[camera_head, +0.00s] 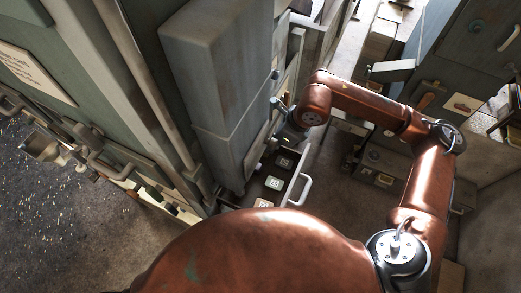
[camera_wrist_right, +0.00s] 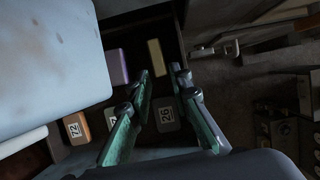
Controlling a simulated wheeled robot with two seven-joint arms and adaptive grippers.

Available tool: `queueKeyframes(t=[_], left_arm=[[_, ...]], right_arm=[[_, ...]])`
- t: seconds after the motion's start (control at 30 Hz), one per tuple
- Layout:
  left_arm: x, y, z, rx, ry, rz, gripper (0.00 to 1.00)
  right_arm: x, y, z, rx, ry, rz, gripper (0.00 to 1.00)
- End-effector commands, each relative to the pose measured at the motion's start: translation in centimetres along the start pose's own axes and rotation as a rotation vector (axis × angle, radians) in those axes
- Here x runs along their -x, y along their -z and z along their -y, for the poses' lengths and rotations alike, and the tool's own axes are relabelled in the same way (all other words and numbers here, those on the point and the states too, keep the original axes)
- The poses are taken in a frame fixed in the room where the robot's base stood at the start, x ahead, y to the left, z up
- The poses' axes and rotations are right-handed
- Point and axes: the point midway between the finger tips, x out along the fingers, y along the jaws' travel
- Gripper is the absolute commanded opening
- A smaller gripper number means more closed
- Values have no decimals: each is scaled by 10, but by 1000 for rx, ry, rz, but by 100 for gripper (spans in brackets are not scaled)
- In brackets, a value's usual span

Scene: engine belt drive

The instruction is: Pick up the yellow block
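The yellow block (camera_wrist_right: 156,57) lies in an open dark drawer in the right wrist view, near the drawer's right wall. My right gripper (camera_wrist_right: 161,76) is open above the drawer. Its two green fingers are apart, with nothing held between them, and their tips appear just below the yellow block in the picture. I cannot tell how high the tips are above it. In the head view my right gripper (camera_head: 281,110) is small and partly hidden beside the grey cabinet. The yellow block cannot be made out there. My left gripper is not in view.
The drawer also holds a purple block (camera_wrist_right: 117,67), a grey block marked 26 (camera_wrist_right: 166,115) and an orange block marked 72 (camera_wrist_right: 76,128). In the head view the drawer's handle (camera_head: 301,190) faces right. A tall grey cabinet (camera_head: 222,75) stands close beside the gripper.

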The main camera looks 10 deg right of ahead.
Motion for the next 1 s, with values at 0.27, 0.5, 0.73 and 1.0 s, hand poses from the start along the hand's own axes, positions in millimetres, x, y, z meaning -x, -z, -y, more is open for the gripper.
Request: queueKeyframes(t=[0.27,0.5,0.73,1.0], left_arm=[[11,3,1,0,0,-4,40],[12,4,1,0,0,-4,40],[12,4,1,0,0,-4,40],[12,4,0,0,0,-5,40]], right_arm=[[-38,1,-2,-1,-3,0,19],[-45,1,-1,-2,-2,1,19],[-45,1,-1,-1,-2,1,8],[-44,1,-1,-1,-2,1,0]])
